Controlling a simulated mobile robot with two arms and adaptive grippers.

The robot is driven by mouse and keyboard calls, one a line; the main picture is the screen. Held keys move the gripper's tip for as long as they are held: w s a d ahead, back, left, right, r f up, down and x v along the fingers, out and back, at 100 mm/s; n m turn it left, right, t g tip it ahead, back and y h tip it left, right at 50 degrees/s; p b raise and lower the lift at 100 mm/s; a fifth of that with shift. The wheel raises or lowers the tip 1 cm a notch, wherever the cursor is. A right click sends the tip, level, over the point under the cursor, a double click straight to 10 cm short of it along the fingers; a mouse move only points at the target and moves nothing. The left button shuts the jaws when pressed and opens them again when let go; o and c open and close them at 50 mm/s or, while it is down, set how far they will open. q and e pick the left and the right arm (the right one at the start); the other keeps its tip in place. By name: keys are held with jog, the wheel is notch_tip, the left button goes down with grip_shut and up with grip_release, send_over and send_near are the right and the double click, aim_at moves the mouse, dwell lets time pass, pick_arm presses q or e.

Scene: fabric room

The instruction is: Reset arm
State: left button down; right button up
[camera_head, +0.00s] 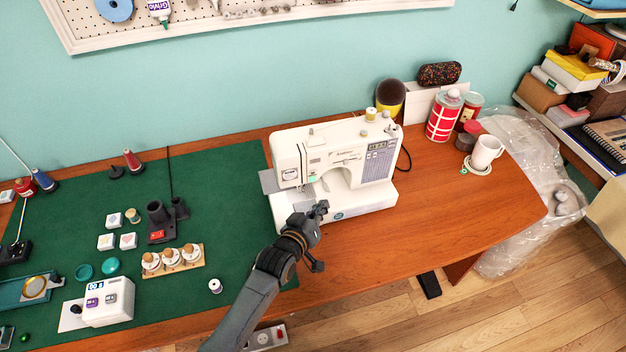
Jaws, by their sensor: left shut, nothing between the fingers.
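My left gripper (319,212) is at the end of the dark arm that comes in from the bottom, left of the middle. It is shut and holds nothing. It hangs in front of the lower left part of a white sewing machine (330,150) and hides a bit of its base. I cannot tell whether it touches the machine. My right gripper does not show.
A green cutting mat (225,180) covers the table's left, with spools, white blocks, a wooden spool rack (172,262) and a small white device (108,302). The table's front right (450,225) is clear.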

pick_arm(q)
jog(key=s+a+r+m+g+y, duration=0.1)
jog(key=s+a+g+y, duration=0.15)
jog(key=s+a, duration=0.6)
jog(key=s+a+m+g+y, duration=0.15)
jog(key=s+a+g, duration=0.3)
jog(key=s, duration=0.75)
jog(key=s+a+r+g+y, duration=0.1)
jog(key=s+a+g+y, duration=0.15)
jog(key=s+a, duration=0.7)
jog(key=s+d+f+g+b, duration=0.1)
jog(key=s+f, duration=0.1)
jog(key=f, duration=1.3)
jog(key=s+d+f+g+b, duration=0.1)
jog(key=s+f+b, duration=0.1)
jog(key=f, duration=1.4)
jog(key=s+a+f+b, duration=0.1)
jog(key=s+a+f, duration=0.2)
jog(key=s+f, duration=1.3)
jog(key=shift+a+f+g+b, duration=0.15)
jog(key=shift+g+b, duration=0.2)
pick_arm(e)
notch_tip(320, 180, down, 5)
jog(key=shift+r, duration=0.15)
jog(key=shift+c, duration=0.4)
